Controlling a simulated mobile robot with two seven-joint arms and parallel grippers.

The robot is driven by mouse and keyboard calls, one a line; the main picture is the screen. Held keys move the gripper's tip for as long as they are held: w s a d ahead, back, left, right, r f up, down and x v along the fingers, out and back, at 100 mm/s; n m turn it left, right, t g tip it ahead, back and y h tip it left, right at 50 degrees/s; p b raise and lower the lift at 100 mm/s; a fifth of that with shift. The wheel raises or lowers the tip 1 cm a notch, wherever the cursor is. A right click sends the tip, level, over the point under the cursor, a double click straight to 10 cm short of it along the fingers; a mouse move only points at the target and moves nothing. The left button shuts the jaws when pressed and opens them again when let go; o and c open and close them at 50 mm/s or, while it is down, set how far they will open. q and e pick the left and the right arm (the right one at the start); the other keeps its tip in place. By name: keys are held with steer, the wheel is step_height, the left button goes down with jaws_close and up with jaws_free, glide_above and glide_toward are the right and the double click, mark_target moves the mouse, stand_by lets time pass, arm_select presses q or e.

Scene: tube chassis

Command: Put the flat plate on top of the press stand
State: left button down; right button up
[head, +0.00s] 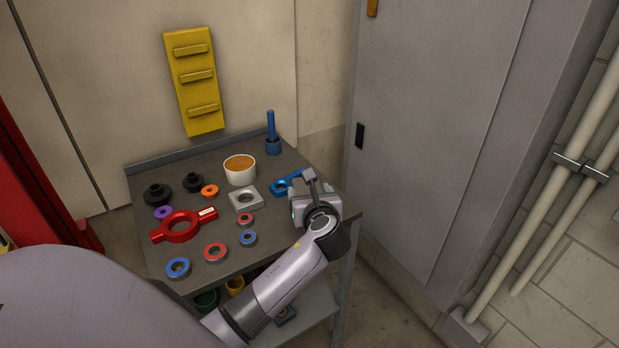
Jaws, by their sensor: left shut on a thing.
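My left gripper (308,182) is low over the right side of the table, seen from behind. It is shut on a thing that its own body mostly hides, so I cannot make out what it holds. A grey square block with a round hole (246,200), which may be the press stand, stands on the table left of the gripper, with nothing on top. I cannot pick out the flat plate for sure. A blue tool (284,187) shows just left of the gripper, partly hidden by it. My right gripper is not in view.
The table (215,258) also bears a white cup with orange-brown contents (240,170), a blue upright rod (271,135), a red two-handled ring tool (181,228), black knobbed parts (157,194) and several coloured rings. A grey cabinet (420,130) stands to the right.

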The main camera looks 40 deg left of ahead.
arm_select(q)
steer(key=shift+f+b, duration=0.45)
steer(key=shift+f, duration=1.8)
jaws_free()
steer(key=shift+f, duration=0.25)
